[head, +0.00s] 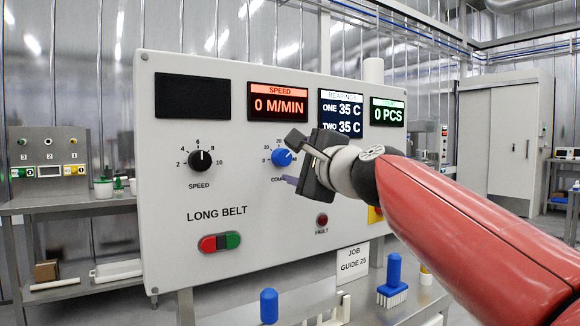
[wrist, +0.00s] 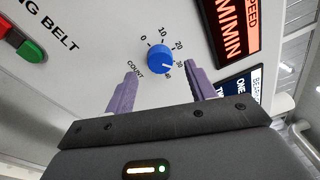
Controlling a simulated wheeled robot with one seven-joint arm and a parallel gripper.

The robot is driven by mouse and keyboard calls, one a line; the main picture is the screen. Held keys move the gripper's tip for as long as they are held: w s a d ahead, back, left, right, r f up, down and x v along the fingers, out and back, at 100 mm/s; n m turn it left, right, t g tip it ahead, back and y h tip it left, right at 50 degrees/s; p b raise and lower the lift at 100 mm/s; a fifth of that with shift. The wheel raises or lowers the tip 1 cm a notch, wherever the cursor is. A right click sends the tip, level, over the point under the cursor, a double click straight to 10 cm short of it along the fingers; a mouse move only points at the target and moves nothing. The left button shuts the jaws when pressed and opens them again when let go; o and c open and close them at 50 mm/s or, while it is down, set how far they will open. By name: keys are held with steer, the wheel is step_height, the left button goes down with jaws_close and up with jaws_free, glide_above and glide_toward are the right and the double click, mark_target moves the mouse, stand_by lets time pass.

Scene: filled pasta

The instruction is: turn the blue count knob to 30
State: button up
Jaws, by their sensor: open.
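The blue count knob (head: 282,157) is on the white front panel (head: 200,270), right of the black speed knob (head: 201,161). It also shows in the wrist view (wrist: 159,58), with its dial numbers around it. Its white mark points to the lower right there, near 30 and 40; the exact setting is hard to read. My gripper (wrist: 160,72) is open, with one purple finger at each side of the knob's lower part in that picture. I see no contact. In the head view, my gripper (head: 291,170) hides part of the dial and the COUNT label.
Displays sit above the knobs; the green one (head: 386,112) reads 0 PCS. A red and green switch (head: 219,242) and a red fault lamp (head: 321,221) are lower on the panel. Blue-handled brushes (head: 393,278) stand in front of it.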

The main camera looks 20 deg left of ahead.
steer(key=shift+b+v, duration=0.55)
steer(key=shift+v, duration=1.75)
steer(key=s+d+f+n+g+h, duration=0.2)
steer(key=s+d+f+n+h, duration=0.2)
steer(key=f, duration=1)
steer(key=s+d+f+n+g+h, duration=0.2)
steer(key=s+d+f+n+h, duration=0.2)
steer(key=s+d+f, duration=0.7)
steer(key=s+d+f+n+g+h, duration=0.3)
steer(key=s+d+f, duration=0.4)
steer(key=d+f, duration=0.6)
step_height(320, 180, down, 4)
steer(key=shift+s+d+f+n+h, duration=0.1)
steer(key=shift+s+d+n+h, duration=0.25)
steer(key=shift+h, duration=0.75)
steer(key=shift+a, duration=0.15)
